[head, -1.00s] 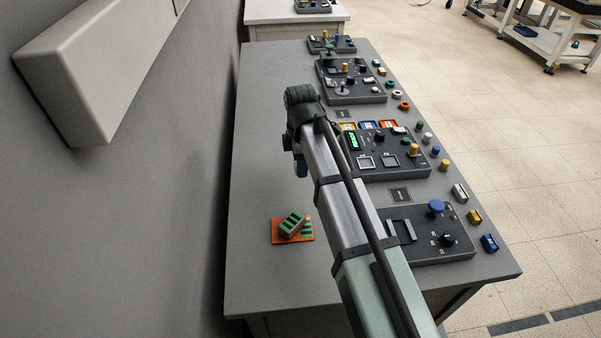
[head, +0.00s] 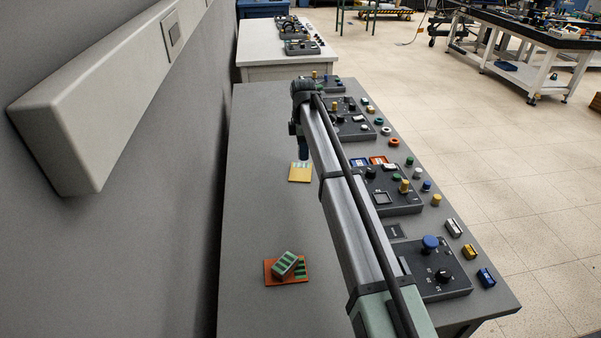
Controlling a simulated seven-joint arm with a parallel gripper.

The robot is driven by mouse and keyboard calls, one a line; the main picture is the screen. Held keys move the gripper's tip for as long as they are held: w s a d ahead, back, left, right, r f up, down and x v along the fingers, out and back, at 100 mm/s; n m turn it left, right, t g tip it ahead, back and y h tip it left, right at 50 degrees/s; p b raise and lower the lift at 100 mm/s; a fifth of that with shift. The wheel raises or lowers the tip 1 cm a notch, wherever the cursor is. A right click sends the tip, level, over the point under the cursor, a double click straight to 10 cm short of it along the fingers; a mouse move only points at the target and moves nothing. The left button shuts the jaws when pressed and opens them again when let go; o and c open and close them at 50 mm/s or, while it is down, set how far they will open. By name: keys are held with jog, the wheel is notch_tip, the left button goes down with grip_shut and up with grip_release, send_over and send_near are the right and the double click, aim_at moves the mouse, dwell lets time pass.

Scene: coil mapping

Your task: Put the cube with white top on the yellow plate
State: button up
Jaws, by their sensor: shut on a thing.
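The yellow plate (head: 299,176) lies on the left part of the grey table, behind the orange plate. My gripper (head: 303,154) points down directly over the far part of the yellow plate. Its fingers are dark and small in the picture. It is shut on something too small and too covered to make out. A pale, greenish patch shows at the plate's far edge below the fingers. I cannot tell whether it belongs to the plate or to a thing on it. I cannot pick out the cube with white top. My arm hides part of the table.
An orange plate (head: 271,278) bears a tilted green-striped block (head: 285,264) near the front left. Dark control panels (head: 440,284) with knobs and several small coloured parts line the right side. The grey wall runs along the left. The table (head: 250,210) is bare between the plates.

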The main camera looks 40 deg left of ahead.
aim_at(301, 171)
jog(key=shift+w+a+f, duration=0.45)
jog(key=shift+a+f, duration=0.05)
jog(key=shift+f, duration=1.1)
jog(key=shift+w+a+f, duration=0.5)
jog(key=shift+a+f, duration=0.05)
jog(key=shift+f, duration=1)
jog(key=shift+w+a+f, duration=0.45)
jog(key=shift+a+f, duration=0.05)
jog(key=shift+f, duration=1.1)
jog(key=shift+f, duration=0.1)
jog(key=o, duration=1.1)
notch_tip(301, 171, up, 12)
jog(key=shift+r, duration=0.1)
